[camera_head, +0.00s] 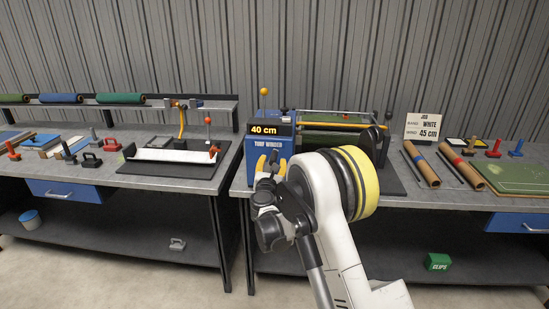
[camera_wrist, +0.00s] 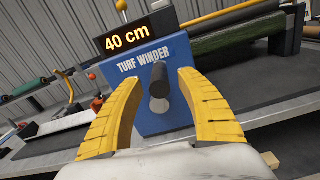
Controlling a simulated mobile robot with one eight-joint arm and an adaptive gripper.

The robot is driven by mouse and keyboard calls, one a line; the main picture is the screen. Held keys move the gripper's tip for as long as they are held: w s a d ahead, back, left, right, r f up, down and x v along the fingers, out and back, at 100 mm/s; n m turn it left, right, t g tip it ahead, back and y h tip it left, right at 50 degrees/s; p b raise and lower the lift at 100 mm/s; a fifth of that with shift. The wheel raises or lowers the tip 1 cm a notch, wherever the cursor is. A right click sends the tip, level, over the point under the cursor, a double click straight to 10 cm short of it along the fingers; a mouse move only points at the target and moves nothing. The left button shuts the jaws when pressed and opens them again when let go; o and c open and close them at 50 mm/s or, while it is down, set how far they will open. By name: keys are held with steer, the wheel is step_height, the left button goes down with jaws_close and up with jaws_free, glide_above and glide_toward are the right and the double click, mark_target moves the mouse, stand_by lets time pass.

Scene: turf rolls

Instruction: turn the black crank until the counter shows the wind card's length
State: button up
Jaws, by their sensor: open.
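The blue turf winder (camera_head: 265,141) stands on the right bench, and its counter (camera_head: 270,129) reads 40 cm. The counter also shows 40 cm in the wrist view (camera_wrist: 127,38). The wind card (camera_head: 424,126) behind the bench reads band WHITE, wind 45 cm. My gripper (camera_head: 267,164) is in front of the winder's face. In the wrist view its two yellow fingers (camera_wrist: 158,100) are spread apart, one on each side of the black crank handle (camera_wrist: 159,80). The handle points toward me between the fingers, with a gap visible on both sides. The rest of the crank is mostly hidden.
Green turf (camera_head: 335,138) lies on the rollers behind the winder's face. Brown rolls (camera_head: 421,164) and a green turf sheet (camera_head: 518,175) lie to the right. A left bench (camera_head: 110,180) holds a white-topped black tray and several tools. A green clips box (camera_head: 438,262) sits on the lower shelf.

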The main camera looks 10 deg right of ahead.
steer(key=b+x, duration=0.1)
steer(key=x, duration=0.4)
steer(key=shift+w+d, duration=0.1)
jaws_close()
steer(key=shift+d, duration=0.1)
